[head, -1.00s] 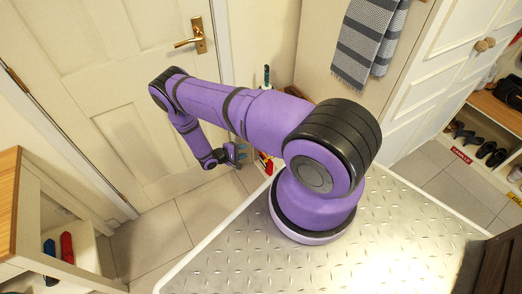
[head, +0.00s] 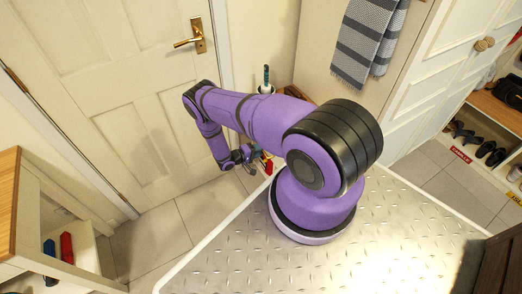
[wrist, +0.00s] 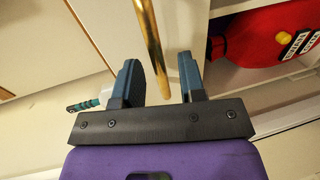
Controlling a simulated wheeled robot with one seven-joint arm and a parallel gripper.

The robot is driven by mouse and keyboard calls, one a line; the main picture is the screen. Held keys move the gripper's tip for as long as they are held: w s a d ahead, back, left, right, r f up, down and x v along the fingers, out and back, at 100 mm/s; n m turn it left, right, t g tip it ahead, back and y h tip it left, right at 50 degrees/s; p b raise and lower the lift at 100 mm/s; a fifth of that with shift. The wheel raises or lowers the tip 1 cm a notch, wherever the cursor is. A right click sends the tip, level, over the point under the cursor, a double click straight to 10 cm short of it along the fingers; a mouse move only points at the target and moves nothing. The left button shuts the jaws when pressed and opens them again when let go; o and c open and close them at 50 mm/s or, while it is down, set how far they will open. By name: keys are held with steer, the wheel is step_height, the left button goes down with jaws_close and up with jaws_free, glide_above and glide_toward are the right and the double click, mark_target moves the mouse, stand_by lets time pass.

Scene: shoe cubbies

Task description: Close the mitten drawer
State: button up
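My gripper (head: 248,155) hangs low at the far end of my arm, near the floor beside the white door. In the wrist view, its two teal-grey fingers (wrist: 162,82) are apart with nothing held. A brass bar (wrist: 150,40) runs between the fingers in that view; I cannot tell whether it touches them or what it belongs to. A white unit with a wooden top (head: 8,205) stands at lower left, with a red item (head: 67,247) and a blue item (head: 49,249) in its open part. I cannot tell for sure which part is the mitten drawer.
A red thing with yellow and white labels (wrist: 265,35) sits in a pale compartment beside the gripper. A teal-handled object (head: 266,76) stands in a pot by the wall. Shoes (head: 486,150) sit in cubbies at right. Tiled floor (head: 150,240) is clear before the door.

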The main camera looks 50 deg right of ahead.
steer(key=shift+x, duration=0.85)
steer(key=shift+c, duration=0.2)
jaws_close()
steer(key=shift+r+x, duration=0.25)
steer(key=shift+x, duration=0.85)
steer(key=shift+r+x, duration=0.2)
steer(key=shift+x, duration=0.85)
steer(key=shift+s+d, duration=0.1)
steer(key=shift+d, duration=0.05)
steer(key=shift+o, duration=0.2)
jaws_free()
